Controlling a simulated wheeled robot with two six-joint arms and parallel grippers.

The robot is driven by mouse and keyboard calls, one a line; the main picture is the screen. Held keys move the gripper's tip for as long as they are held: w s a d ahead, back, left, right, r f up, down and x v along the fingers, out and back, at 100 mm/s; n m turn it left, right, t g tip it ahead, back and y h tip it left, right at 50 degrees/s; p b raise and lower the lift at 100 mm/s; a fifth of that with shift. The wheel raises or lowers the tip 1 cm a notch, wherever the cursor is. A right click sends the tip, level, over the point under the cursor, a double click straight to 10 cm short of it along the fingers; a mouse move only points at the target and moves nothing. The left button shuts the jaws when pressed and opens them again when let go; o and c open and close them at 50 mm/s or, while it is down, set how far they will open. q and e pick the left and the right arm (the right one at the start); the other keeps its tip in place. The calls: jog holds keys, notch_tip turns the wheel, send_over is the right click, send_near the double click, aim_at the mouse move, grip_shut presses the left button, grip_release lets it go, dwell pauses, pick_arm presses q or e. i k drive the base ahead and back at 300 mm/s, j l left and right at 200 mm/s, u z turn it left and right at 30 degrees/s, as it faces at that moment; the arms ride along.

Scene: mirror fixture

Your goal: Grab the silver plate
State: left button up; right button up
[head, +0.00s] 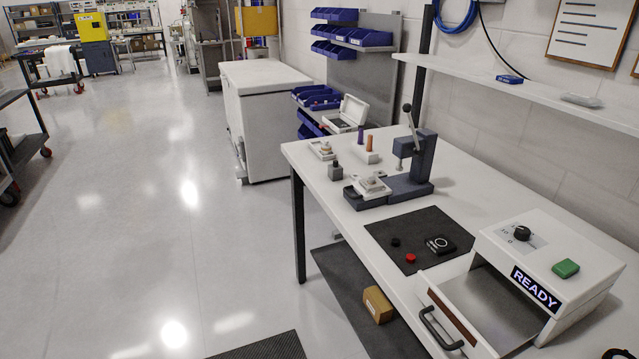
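No separate silver plate is clearly recognisable. A small pale block with a light grey top (372,186) sits on the dark base of a lever press (411,178) on the white workbench (462,205). A similar pale piece (322,149) lies near the bench's back left corner. Both are too small to tell whether either bears the plate. The open drawer of a white box marked READY has a bare grey metallic floor (497,308). Neither of my grippers can be made out.
A shelf (520,85) overhangs the bench. Open floor lies left.

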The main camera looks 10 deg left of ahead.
aim_at(378, 186)
jog(key=z, duration=0.35)
jog(key=i+j+z, duration=0.2)
jog(key=i+z, duration=0.2)
jog(key=i+j+z, duration=0.25)
jog(key=z, duration=0.15)
jog(key=j, duration=0.1)
